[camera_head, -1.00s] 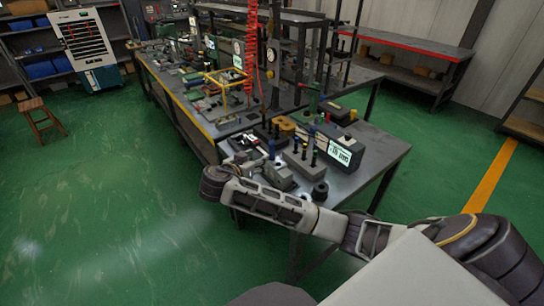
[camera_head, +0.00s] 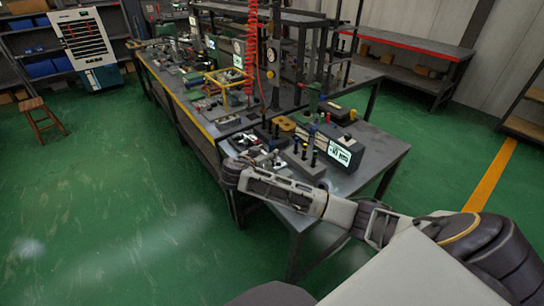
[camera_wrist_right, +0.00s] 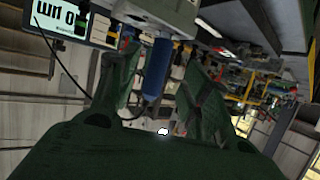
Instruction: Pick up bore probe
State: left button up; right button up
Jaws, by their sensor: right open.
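The bore probe (camera_wrist_right: 156,70) shows in the right wrist view as a blue cylindrical handle, with a dark cable near it. It stands in the gap between the two dark green fingers of my right gripper (camera_wrist_right: 163,62), which is open. I see clear space beside the handle, and whether a finger touches it I cannot tell. In the head view my right gripper (camera_head: 270,160) is small and low over the bench's near end, and I cannot make out the probe there. My left gripper is not in view.
A gauge box with a lit display (camera_head: 340,153) stands right of the gripper on the workbench (camera_head: 372,165). A grey block with several knobbed pins (camera_head: 302,158) is close beside the gripper. A red coiled hose (camera_head: 251,45) hangs behind.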

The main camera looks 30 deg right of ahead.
jog(key=shift+p+x, duration=0.4)
jog(key=shift+x, duration=1.45)
jog(key=shift+w+d+f, duration=0.25)
jog(key=shift+d+f, duration=0.05)
jog(key=shift+d, duration=0.35)
grip_shut()
